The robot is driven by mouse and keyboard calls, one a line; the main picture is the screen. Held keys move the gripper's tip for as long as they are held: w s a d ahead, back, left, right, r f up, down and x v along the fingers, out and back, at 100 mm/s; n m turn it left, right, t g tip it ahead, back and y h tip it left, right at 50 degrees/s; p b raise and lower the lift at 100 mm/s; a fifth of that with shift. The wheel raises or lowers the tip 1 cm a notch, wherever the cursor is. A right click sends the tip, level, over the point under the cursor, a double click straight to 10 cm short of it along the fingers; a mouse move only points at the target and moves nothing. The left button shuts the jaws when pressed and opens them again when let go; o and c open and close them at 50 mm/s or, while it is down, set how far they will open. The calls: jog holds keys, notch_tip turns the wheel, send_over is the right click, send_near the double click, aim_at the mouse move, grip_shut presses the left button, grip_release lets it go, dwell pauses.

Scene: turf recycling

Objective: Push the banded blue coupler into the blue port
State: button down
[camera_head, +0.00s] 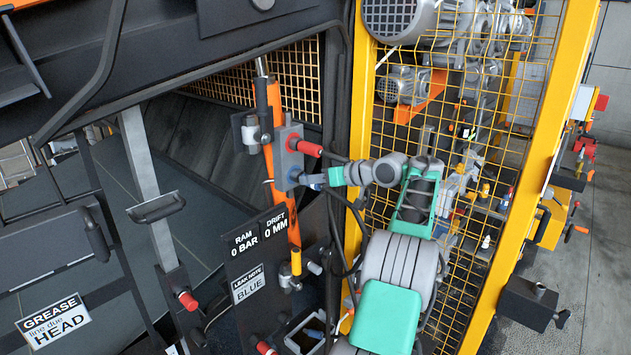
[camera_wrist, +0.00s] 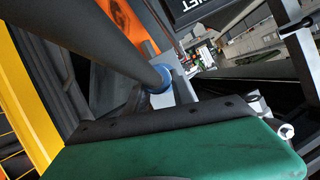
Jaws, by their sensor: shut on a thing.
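A grey port block (camera_head: 286,160) stands on the orange cylinder's side in the head view. The blue port (camera_head: 295,173) is on its lower right face. My gripper (camera_head: 325,179) reaches in from the right and is shut on the blue coupler (camera_head: 311,182), whose blue end shows between the jaws and the block. In the wrist view a blue ring (camera_wrist: 158,79) shows at the end of a thick dark cylinder, close against a grey surface. The coupler's band is not distinguishable. I cannot tell whether the coupler touches the port or how deep it sits.
A red coupler (camera_head: 309,149) sits just above on the same block, with a dark hose running from it. A yellow mesh guard (camera_head: 470,140) stands close on the right of my arm. A sign (camera_head: 248,285) reads BLUE. A yellow-topped handle (camera_head: 296,262) stands below.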

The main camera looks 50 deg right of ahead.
jog(key=shift+w, duration=0.25)
jog(key=c, duration=1)
grip_release()
jog(key=v, duration=0.7)
jog(key=shift+s+r, duration=0.1)
jog(key=shift+s, duration=0.3)
